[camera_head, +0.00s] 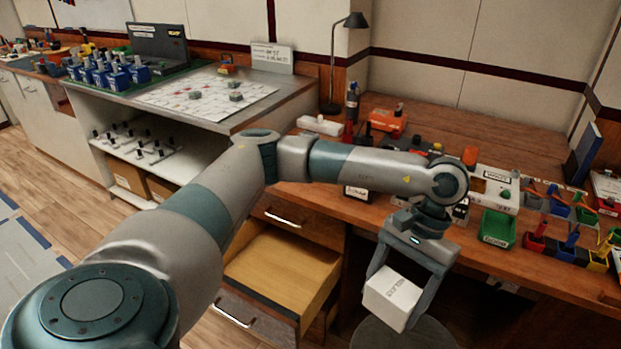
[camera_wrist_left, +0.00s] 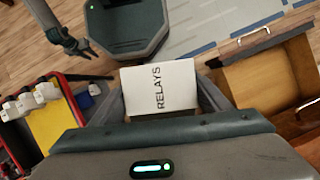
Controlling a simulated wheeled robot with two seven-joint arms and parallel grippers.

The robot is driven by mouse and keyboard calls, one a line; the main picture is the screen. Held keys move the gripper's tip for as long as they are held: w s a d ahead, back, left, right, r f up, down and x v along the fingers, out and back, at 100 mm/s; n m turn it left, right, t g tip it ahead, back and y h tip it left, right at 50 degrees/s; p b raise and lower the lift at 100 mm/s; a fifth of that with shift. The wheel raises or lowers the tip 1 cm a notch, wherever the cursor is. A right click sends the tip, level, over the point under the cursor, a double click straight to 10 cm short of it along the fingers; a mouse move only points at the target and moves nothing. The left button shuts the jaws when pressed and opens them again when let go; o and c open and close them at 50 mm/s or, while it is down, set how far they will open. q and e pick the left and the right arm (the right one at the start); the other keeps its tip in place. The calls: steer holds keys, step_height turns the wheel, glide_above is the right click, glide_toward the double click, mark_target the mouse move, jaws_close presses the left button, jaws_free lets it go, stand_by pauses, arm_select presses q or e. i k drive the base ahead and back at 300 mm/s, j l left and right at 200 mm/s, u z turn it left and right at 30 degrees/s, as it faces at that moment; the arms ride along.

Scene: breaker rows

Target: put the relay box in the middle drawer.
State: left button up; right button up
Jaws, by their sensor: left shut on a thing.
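The relay box (camera_head: 392,298) is a small white carton; "RELAYS" is readable on it in the left wrist view (camera_wrist_left: 158,88). My left gripper (camera_head: 397,292) is shut on it and holds it in the air, to the right of the open drawer in the head view. The middle drawer (camera_head: 283,268) is pulled out below a shut drawer (camera_head: 305,219), and its visible wooden floor is bare. The open drawer also shows at the right of the left wrist view (camera_wrist_left: 268,82). My right gripper (camera_wrist_left: 82,47) shows small at upper left there; its opening is unclear.
The wooden bench (camera_head: 440,120) holds a lamp (camera_head: 333,60), a green bin (camera_head: 497,228) and several coloured parts. A round stool seat (camera_head: 400,335) is below the held box. A side counter (camera_head: 250,112) with a labelled sheet stands left. My left arm crosses the head view.

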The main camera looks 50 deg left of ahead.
mark_target(278, 286)
steer(key=j, duration=2.45)
